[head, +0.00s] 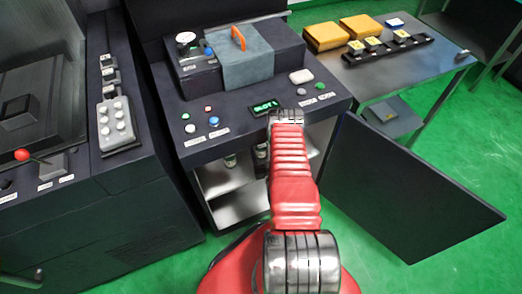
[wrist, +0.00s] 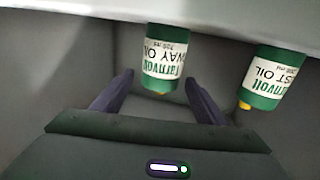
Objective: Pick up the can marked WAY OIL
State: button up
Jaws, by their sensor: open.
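The can marked WAY OIL (wrist: 166,58) is green with a white label and a yellow cap. It shows upside down in the wrist view, near the middle, with its cap toward my gripper's body. My gripper (wrist: 158,82) is open, with one finger on each side of the can's cap end and a gap visible at the left. I cannot tell how far the fingertips reach along the can. In the head view my arm hides the gripper. Small green cans show in the open cabinet, with labels too small to read.
A second green can (wrist: 270,76), its label ending in ST OIL, stands to the right in the wrist view, close to the right finger. The cabinet door (head: 405,190) hangs open at the right. A steel table (head: 385,75) with yellow boxes stands behind it.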

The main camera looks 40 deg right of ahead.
aim_at(262, 148)
jog(key=shift+c, duration=0.3)
jog(key=c, duration=1.3)
jog(key=shift+r, duration=5)
